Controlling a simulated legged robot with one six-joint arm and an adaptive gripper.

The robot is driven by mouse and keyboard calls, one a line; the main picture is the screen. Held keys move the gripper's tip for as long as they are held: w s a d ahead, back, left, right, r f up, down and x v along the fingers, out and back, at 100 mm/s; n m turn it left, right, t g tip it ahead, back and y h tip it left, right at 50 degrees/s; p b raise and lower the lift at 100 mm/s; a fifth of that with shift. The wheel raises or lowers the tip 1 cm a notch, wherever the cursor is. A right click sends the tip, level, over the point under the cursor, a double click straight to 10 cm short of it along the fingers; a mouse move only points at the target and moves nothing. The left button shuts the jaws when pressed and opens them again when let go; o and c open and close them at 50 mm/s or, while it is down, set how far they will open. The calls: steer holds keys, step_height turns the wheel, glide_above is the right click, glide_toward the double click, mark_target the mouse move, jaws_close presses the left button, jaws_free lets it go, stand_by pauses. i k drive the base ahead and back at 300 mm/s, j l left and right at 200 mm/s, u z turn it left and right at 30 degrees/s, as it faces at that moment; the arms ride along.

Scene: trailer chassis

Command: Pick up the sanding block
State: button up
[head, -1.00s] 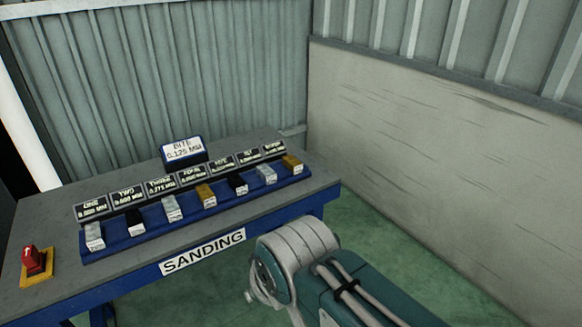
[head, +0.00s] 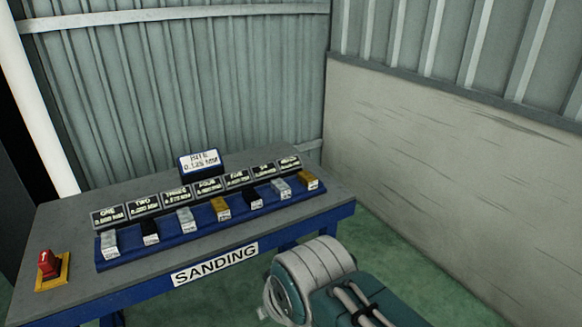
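Several small sanding blocks stand in a row on a blue rack (head: 182,237) on the sanding table. From left to right they are a grey block (head: 109,240), a black block (head: 150,231), a grey block (head: 186,219), an orange block (head: 220,208), a black block (head: 255,198), a grey block (head: 282,188) and an orange block (head: 308,180). Small dark label plates stand behind them. A sign behind the plates reads "BITE 0.125 MM". My arm shows at the bottom, in front of the table; my gripper is not visible.
The grey sanding table (head: 62,226) has a blue frame and a "SANDING" sign (head: 215,263) on its front. A red switch on a yellow base (head: 49,266) sits at its left end. Corrugated and plain wall panels (head: 450,160) enclose the corner. Green floor is open to the right.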

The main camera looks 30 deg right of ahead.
mark_target(50, 266)
steer(key=i+j+u, duration=0.25)
steer(key=i+j, duration=0.6)
steer(key=j, duration=0.2)
steer(key=i+j+u, duration=0.3)
steer(key=i+j, duration=0.6)
